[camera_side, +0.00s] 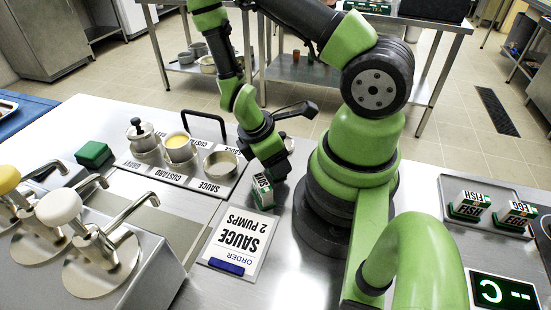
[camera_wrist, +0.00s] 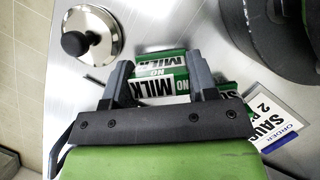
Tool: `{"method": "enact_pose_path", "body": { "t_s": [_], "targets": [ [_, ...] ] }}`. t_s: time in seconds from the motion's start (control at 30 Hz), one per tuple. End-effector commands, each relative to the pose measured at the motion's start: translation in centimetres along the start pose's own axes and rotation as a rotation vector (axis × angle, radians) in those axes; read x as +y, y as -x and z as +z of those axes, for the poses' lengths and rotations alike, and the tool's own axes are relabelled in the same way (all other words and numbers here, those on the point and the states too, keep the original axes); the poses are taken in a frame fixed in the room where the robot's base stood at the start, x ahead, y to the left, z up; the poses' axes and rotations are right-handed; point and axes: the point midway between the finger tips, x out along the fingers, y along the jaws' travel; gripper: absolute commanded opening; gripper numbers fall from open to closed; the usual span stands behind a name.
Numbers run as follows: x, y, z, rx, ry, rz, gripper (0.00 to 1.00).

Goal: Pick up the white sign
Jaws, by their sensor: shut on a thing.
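A small white-and-green block-like sign (camera_side: 262,194) stands on the steel counter under my gripper (camera_side: 270,172), just behind the order card. In the wrist view the sign (camera_wrist: 160,88) reads "NO MILK" and sits between the two fingers of my gripper (camera_wrist: 160,78), which is shut on it. Its lower part is hidden by the gripper body. A flat white order card (camera_side: 238,243) reading "SAUCE 2 PUMPS" lies in front of it, with a blue strip at its near edge. The card also shows at the right of the wrist view (camera_wrist: 283,112).
Left of my gripper, a tray (camera_side: 187,181) holds several metal pots with labels. A green block (camera_side: 94,153) and sauce pumps (camera_side: 62,207) stand farther left. At right, a tray (camera_side: 458,186) holds white-and-green signs (camera_side: 469,206) beside a dark display (camera_side: 504,292).

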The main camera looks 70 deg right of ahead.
Motion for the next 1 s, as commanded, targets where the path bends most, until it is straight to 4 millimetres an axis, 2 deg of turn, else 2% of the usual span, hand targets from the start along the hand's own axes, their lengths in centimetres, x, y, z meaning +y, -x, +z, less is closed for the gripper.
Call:
{"method": "enact_pose_path", "body": {
  "t_s": [0.27,0.7,1.0],
  "targets": [
    [0.1,2.1,0.8,0.003,-0.003,0.003,0.3],
    [0.1,7.6,3.1,0.002,-0.006,0.009,0.3],
    [0.1,9.1,3.7,0.001,-0.005,0.002,0.3]
  ]
}}
